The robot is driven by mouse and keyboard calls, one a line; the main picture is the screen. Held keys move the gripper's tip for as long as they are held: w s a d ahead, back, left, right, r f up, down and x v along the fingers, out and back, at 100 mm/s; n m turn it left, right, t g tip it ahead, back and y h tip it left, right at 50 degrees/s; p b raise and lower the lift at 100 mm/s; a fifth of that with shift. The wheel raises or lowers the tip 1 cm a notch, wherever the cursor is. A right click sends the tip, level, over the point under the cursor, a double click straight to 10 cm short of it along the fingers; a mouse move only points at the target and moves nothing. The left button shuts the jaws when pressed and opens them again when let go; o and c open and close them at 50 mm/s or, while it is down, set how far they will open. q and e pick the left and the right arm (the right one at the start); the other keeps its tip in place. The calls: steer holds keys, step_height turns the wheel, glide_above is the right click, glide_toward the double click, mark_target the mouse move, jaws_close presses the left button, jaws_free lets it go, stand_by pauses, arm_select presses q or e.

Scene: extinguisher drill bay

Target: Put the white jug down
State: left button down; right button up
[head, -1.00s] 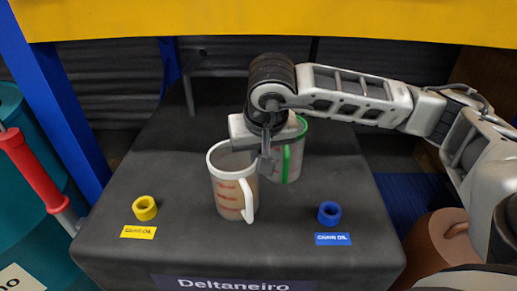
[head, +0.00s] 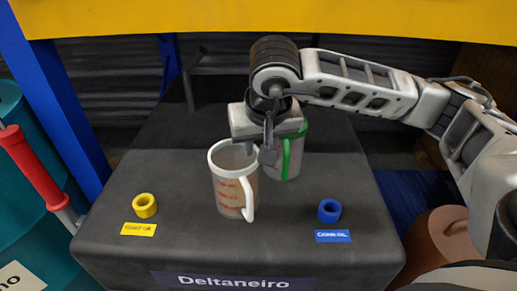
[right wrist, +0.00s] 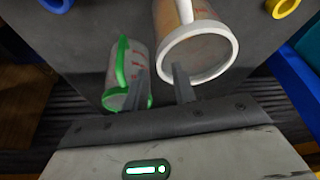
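The white jug (head: 226,192), with red markings and a white handle, stands upright on the dark table, left of centre; its rim (right wrist: 165,58) shows in the right wrist view. My right gripper (head: 258,154) is just above its right rim. In the right wrist view the gripper's two fingers (right wrist: 161,86) are apart, one overlapping the white rim and the other in front of the green-rimmed jug (right wrist: 128,78). No grip on the jug shows. The green-rimmed jug (head: 293,160) stands behind and to the right, partly hidden by my gripper. My left gripper is out of view.
A yellow ring (head: 145,205) with a yellow label lies at the left of the table (head: 180,245), a blue ring (head: 329,211) with a blue label at the right. A yellow beam (head: 270,20) crosses above.

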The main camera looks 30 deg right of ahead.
steer(key=v, duration=0.9)
steer(key=shift+r, duration=0.2)
steer(key=shift+s, duration=0.1)
